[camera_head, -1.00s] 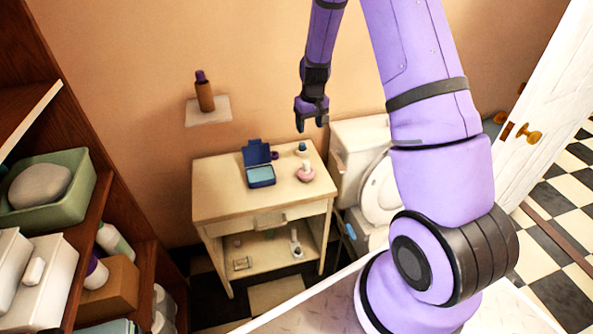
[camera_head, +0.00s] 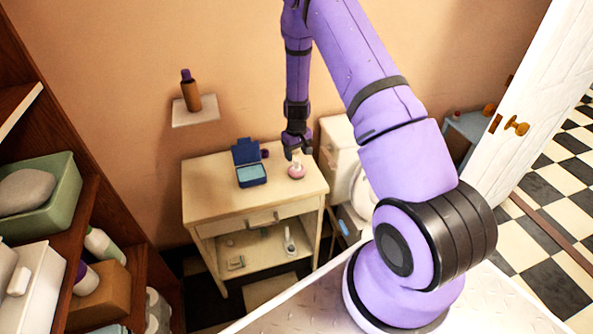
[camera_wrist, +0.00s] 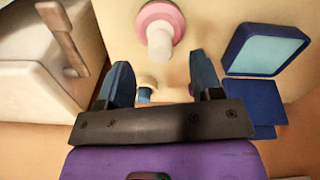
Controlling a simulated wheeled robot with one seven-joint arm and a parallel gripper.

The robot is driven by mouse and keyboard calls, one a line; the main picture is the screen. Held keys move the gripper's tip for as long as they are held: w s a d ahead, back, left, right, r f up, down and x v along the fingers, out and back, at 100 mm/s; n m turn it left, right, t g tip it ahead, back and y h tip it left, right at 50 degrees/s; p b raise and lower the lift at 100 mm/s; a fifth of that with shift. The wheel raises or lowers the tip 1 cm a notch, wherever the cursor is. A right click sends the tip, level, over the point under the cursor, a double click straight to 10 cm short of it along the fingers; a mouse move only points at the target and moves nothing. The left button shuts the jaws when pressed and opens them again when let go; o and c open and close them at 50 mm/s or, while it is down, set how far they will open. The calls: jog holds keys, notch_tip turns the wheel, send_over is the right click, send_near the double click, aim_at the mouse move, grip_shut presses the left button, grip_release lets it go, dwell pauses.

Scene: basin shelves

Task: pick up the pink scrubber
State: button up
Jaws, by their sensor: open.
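The pink scrubber (camera_head: 296,172) has a round pink base and a pale upright handle. It stands on the top of a small cream table (camera_head: 210,196), near the right end. In the wrist view the scrubber (camera_wrist: 160,24) is at the top centre, handle towards the camera. My gripper (camera_head: 297,154) hangs just above and behind it, pointing down. In the wrist view my gripper (camera_wrist: 160,70) is open and its two fingers are apart. The scrubber lies beyond the fingertips, not between them.
An open blue case (camera_head: 251,175) lies left of the scrubber, with a small purple item (camera_head: 264,153) beside it. A small blue-and-cream item (camera_wrist: 146,88) shows between the fingers in the wrist view. A toilet (camera_head: 341,142) stands right of the table; a wooden shelf unit (camera_head: 95,215) stands left.

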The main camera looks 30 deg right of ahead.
aim_at(297, 159)
jog(key=shift+s+f, duration=0.1)
jog(key=shift+f, duration=2.25)
jog(key=c, duration=1)
jog(key=shift+r, duration=0.8)
notch_tip(297, 159, up, 2)
jog(key=shift+r, duration=0.15)
jog(key=s+a, duration=0.1)
jog(key=s, duration=0.4)
jog(key=s+a, duration=0.2)
jog(key=s, duration=0.3)
jog(key=s+a+r, duration=0.1)
jog(key=s+a, duration=0.1)
jog(key=s, duration=0.3)
jog(key=shift+s+a+r, duration=0.1)
jog(key=shift+a, duration=0.05)
